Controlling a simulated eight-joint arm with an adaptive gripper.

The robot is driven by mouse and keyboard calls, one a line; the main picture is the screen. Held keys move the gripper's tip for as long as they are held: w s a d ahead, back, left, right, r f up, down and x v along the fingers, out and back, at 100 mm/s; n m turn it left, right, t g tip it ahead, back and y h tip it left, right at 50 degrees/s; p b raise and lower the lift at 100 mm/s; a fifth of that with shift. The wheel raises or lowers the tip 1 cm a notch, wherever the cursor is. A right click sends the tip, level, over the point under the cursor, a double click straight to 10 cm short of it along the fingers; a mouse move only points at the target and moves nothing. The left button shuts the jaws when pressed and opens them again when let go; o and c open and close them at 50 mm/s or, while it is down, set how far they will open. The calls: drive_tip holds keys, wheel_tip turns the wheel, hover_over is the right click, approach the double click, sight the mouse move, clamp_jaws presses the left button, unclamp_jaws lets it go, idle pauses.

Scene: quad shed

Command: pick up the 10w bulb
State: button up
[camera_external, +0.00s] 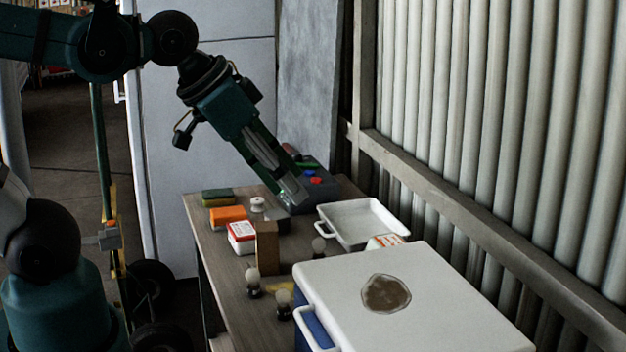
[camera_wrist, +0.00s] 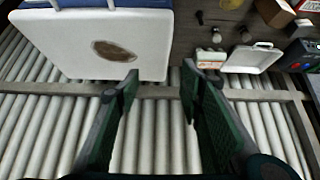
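Three small bulbs with pale round tops and dark bases stand on the wooden table: one bulb (camera_external: 253,281) at the near left, one bulb (camera_external: 283,303) beside the cooler, and one bulb (camera_external: 319,245) near the tray. Bulbs also show at the top of the wrist view, including one (camera_wrist: 216,36) and another (camera_wrist: 245,33). I cannot read any wattage, so I cannot tell which is 10w. My gripper (camera_external: 297,194) is over the far part of the table, above and apart from the bulbs. In the wrist view my gripper (camera_wrist: 160,76) has its fingers wide apart and empty.
A cooler with a white lid (camera_external: 440,290) fills the near right. A white tray (camera_external: 345,222), brown box (camera_external: 267,248), red-and-white box (camera_external: 241,238), orange block (camera_external: 228,215) and grey button box (camera_external: 318,188) crowd the table. A corrugated wall (camera_external: 500,120) and rail bound the right.

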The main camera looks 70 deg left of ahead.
drive_tip(key=w, duration=0.1)
drive_tip(key=n+g, duration=0.7)
drive_tip(key=n, duration=1.2)
hover_over(319, 237)
wheel_tip(319, 237, down, 23)
drive_tip(key=shift+d+r, duration=0.15)
drive_tip(key=shift+a+f, duration=0.25)
drive_tip(key=shift+f, duration=0.05)
drive_tip(key=shift+f, duration=0.15)
drive_tip(key=shift+f+b, duration=0.35)
drive_tip(key=shift+f, duration=0.8)
